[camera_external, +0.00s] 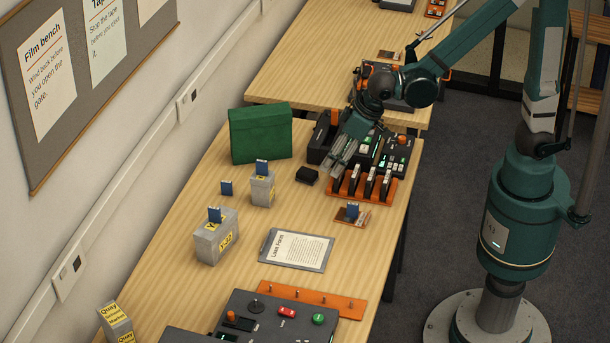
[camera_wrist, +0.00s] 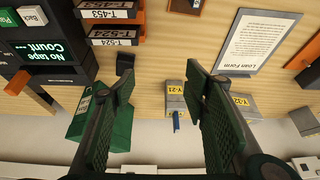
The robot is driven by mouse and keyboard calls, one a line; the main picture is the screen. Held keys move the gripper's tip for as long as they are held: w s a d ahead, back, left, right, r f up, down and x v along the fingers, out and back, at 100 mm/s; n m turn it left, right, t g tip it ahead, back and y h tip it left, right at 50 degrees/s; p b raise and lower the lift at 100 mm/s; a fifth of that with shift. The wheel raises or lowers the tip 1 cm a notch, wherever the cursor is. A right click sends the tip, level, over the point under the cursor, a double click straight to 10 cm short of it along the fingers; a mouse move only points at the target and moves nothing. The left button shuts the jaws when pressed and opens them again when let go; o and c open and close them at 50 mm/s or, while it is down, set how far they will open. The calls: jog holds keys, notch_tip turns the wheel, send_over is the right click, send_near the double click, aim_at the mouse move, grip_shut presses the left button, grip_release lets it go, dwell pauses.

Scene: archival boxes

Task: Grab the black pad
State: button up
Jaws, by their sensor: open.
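The black pad (camera_external: 307,175) is a small dark block lying on the wooden table, in front of the green box. In the wrist view the black pad (camera_wrist: 125,62) shows just beyond the tip of the left finger, which may hide part of it. My gripper (camera_external: 337,166) is above the table, to the right of the pad in the external view and apart from it. In the wrist view my gripper (camera_wrist: 158,80) has its two green-padded fingers wide apart, with nothing between them.
A green box (camera_external: 260,134) stands behind the pad. An orange rack (camera_external: 344,192) of labelled tapes and a dark machine (camera_external: 318,148) are close to my gripper. Grey boxes (camera_external: 215,240) and a loan form clipboard (camera_external: 297,250) lie nearer. Bare table surrounds the pad's left side.

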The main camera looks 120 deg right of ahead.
aim_at(308, 172)
jog(key=d+f+m+p, duration=0.1)
jog(key=d+f, duration=0.1)
jog(key=d, duration=0.3)
jog(key=d+f+m+g+p, duration=0.1)
jog(key=d+f, duration=0.2)
jog(key=d, duration=0.3)
jog(key=shift+s+f+m+h, duration=0.15)
jog(key=shift+f+m+h, duration=0.2)
jog(key=shift+m+h, duration=0.05)
jog(key=shift+f, duration=0.1)
jog(key=shift+x, duration=1.2)
jog(key=shift+f, duration=0.15)
jog(key=shift+b+x, duration=0.65)
jog(key=shift+x, duration=1.8)
jog(key=shift+a+f, duration=0.1)
jog(key=shift+a, duration=0.05)
